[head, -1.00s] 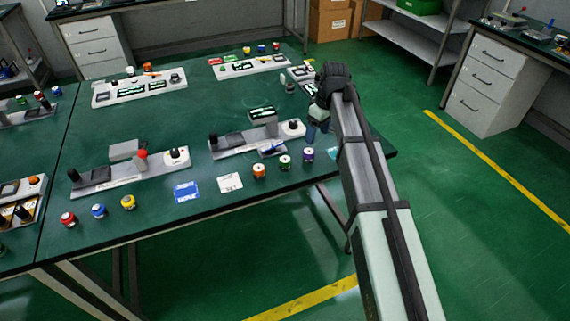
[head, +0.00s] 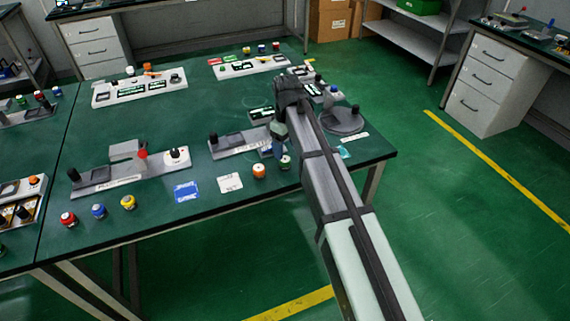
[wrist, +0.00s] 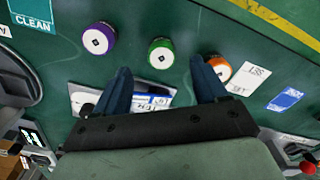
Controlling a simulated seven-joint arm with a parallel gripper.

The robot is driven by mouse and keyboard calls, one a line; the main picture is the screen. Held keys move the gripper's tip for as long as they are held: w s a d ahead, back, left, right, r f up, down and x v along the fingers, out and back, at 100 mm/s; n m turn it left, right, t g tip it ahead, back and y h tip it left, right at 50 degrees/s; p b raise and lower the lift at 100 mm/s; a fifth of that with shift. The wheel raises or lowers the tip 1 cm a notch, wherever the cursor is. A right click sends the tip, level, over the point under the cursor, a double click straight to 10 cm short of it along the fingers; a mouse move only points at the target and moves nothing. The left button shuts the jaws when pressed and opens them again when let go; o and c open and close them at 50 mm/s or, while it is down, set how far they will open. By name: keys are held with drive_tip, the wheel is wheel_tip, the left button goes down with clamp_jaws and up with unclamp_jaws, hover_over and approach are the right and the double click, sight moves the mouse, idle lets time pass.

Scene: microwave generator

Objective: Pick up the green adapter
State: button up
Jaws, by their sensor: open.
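The green adapter (head: 285,162) stands on the green table near its front edge, just right of the orange adapter (head: 259,170). In the wrist view the green adapter (wrist: 162,53) has a white top and shows just beyond the gap between my fingertips. My gripper (head: 279,153) is over the table close to the green adapter; the wrist view shows its two blue fingers (wrist: 161,72) apart and empty. The orange adapter (wrist: 220,68) is partly hidden by one finger. The purple adapter (wrist: 98,40) is beyond the other finger; my arm hides it in the head view.
A grey device (head: 232,145) stands close behind the adapters. White (head: 230,183) and blue (head: 187,192) cards lie to the left. Red (head: 68,219), blue (head: 98,211) and yellow (head: 128,202) adapters stand farther left. A round grey plate (head: 343,121) lies right of my arm.

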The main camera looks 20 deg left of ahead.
sight(285, 159)
drive_tip(key=shift+a+f, duration=0.1)
drive_tip(key=shift+f, duration=3.3)
drive_tip(key=shift+c, duration=0.4)
drive_tip(key=c, duration=1.2)
drive_tip(key=shift+o, duration=0.2)
drive_tip(key=shift+r, duration=0.15)
